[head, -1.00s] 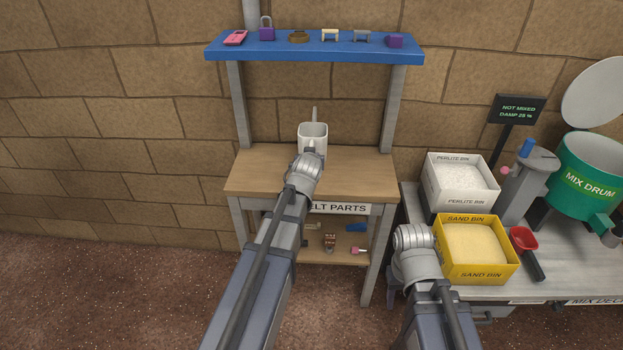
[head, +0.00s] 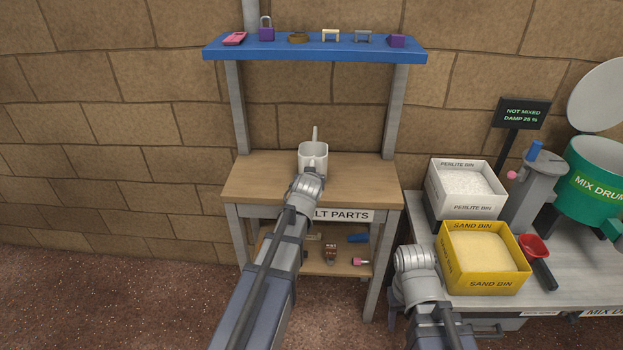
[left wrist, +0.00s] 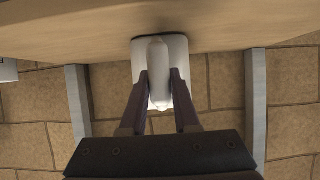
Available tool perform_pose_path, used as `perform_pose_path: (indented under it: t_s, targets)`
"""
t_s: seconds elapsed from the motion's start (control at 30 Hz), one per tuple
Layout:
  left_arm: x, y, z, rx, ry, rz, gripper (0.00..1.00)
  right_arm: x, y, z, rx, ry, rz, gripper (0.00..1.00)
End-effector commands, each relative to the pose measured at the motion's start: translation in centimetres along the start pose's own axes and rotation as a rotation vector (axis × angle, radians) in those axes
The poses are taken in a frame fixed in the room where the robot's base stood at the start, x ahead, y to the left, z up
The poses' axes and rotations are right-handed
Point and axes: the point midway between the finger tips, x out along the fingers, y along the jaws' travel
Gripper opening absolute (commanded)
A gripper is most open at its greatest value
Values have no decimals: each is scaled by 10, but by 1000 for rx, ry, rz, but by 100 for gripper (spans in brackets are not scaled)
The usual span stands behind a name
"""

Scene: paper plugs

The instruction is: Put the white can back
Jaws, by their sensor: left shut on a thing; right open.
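The white can (head: 312,157), a watering can with a thin upright spout, is at the wooden bench top, upright, near the middle. My left gripper (left wrist: 159,78) is shut on the can's handle, with one finger on each side in the left wrist view. In the head view my left arm's wrist hides the gripped part. The can's base lies close to the bench top; I cannot tell whether it touches.
The wooden bench (head: 245,180) has free room on both sides of the can. A blue shelf (head: 315,50) with several small items hangs above. At right, a grey table holds the perlite bin (head: 466,190), the sand bin (head: 483,258), a red scoop (head: 534,248) and the green drum (head: 595,185).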

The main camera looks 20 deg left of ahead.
Motion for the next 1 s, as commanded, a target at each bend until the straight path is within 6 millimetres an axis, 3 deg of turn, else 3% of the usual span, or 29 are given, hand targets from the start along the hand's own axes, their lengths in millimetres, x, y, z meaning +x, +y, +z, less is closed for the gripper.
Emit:
perform_pose_path:
  t_s: [0.1, 0.13, 0.4, 0.8, 1.0]
  targets:
    - [2, 0, 4, 0, 1, 0, 0, 4, 0, 0, 0, 0, 0, 50]
    - [2, 0, 4, 0, 0, 0, 31, 4, 0, 0, 0, 0, 0, 50]
    - [1, 0, 2, 0, 0, 0, 60, 3, 0, 0, 0, 0, 0, 50]
    - [-2, 0, -2, 0, 0, 0, 60, -3, 0, 0, 0, 0, 0, 50]
    - [-29, 0, -2, 1, 0, 1, 60, -15, 2, 1, 0, 0, 0, 50]
